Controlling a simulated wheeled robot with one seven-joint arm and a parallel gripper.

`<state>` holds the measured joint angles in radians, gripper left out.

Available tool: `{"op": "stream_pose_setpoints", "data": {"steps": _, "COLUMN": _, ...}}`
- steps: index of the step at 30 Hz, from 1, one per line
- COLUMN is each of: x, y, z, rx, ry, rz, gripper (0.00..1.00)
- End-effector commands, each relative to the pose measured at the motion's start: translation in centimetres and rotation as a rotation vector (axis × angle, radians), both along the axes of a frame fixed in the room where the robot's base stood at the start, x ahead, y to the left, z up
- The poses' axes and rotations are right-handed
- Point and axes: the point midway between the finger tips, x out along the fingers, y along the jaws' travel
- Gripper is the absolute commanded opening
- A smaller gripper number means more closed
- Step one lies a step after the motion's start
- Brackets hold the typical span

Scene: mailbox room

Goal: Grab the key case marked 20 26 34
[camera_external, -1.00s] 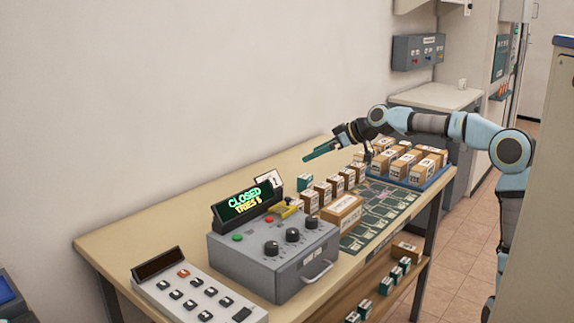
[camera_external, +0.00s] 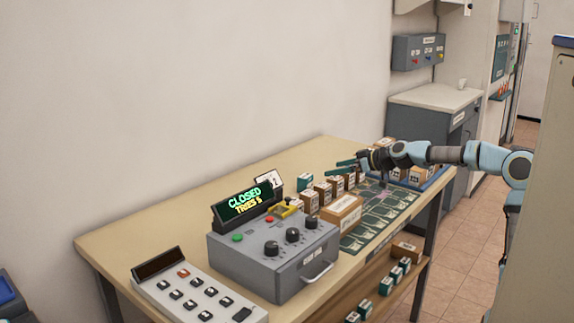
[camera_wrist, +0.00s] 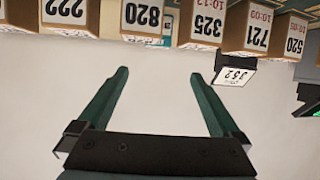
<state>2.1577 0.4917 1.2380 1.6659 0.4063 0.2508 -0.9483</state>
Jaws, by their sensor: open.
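I cannot read the marking 20 26 34 on anything in view, so I cannot pick out the key case. A grey case (camera_external: 285,262) with three black dials and a front handle stands on the table; its front label is too small to read. A screen (camera_external: 244,203) above it reads CLOSED, TRIES 5. My gripper (camera_external: 337,167) is above the far part of the table, over the row of cartons. In the wrist view, my gripper (camera_wrist: 159,73) is open, with nothing between its teal fingers.
A keypad (camera_external: 195,292) stands at the near left. A grey wall box (camera_external: 418,51) hangs at the back.

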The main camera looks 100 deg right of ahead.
Motion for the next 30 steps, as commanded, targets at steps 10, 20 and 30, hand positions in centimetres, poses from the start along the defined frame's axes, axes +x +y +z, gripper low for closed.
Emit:
{"op": "stream_pose_setpoints", "data": {"steps": 10, "x": 1.5, "y": -1.1, "z": -1.4, "rx": 0.002, "ry": 0.001, "rz": 0.002, "gripper": 1.0}}
{"op": "stream_pose_setpoints", "data": {"steps": 20, "x": 4.0, "y": -2.9, "z": -2.7, "rx": 0.0, "ry": -0.001, "rz": 0.001, "gripper": 1.0}}
{"op": "stream_pose_setpoints", "data": {"steps": 30, "x": 5.8, "y": -4.7, "z": -4.2, "rx": 0.001, "ry": 0.0, "rz": 0.002, "gripper": 1.0}}
